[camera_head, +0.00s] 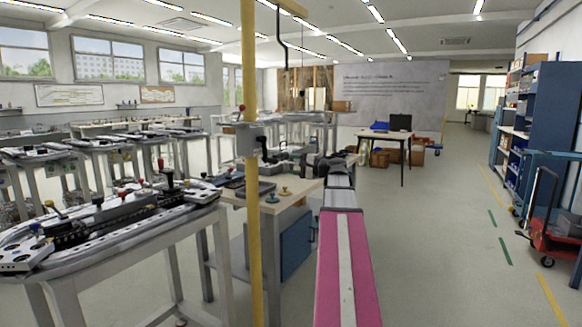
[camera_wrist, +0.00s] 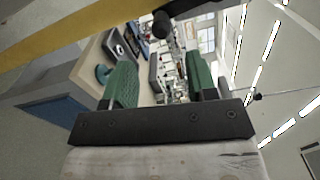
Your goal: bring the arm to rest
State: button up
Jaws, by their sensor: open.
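My gripper (camera_wrist: 160,82) shows in the wrist view with its two green fingers well apart and nothing between them. Beyond the gap lie the distant room and benches. In the head view my pink and grey arm reaches forward from the bottom centre. Its dark far end is beside the right edge of a wooden-topped bench (camera_head: 300,190). I cannot make out the fingers there, nor whether the arm touches the bench.
A yellow post (camera_head: 252,230) stands close on the left. A long metal-topped table (camera_head: 110,245) is left of it. The floor right of my arm is clear.

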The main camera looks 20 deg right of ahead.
jog(key=s+a+f+n+g+h, duration=0.1)
jog(key=s+a+f+n+g, duration=0.15)
jog(key=a+f, duration=0.55)
jog(key=s+a+f+n+g+h, duration=0.1)
jog(key=a+f+g+h, duration=0.15)
jog(key=f, duration=0.95)
jog(key=s+a+f+n+g+h, duration=0.1)
jog(key=s+a+f+g, duration=0.15)
jog(key=a+f, duration=0.6)
jog(key=s+a+f+n+g+h, duration=0.2)
jog(key=s+f+n+g+h, duration=0.1)
jog(key=s+f, duration=0.4)
jog(key=s+a+f+n+g+h, duration=0.3)
jog(key=s+f, duration=0.5)
jog(key=f, duration=0.5)
jog(key=shift+f+n+g, duration=0.2)
jog(key=shift+n+g, duration=0.15)
jog(key=shift+n, duration=0.3)
jog(key=shift+a+h, duration=0.1)
jog(key=shift+h, duration=0.15)
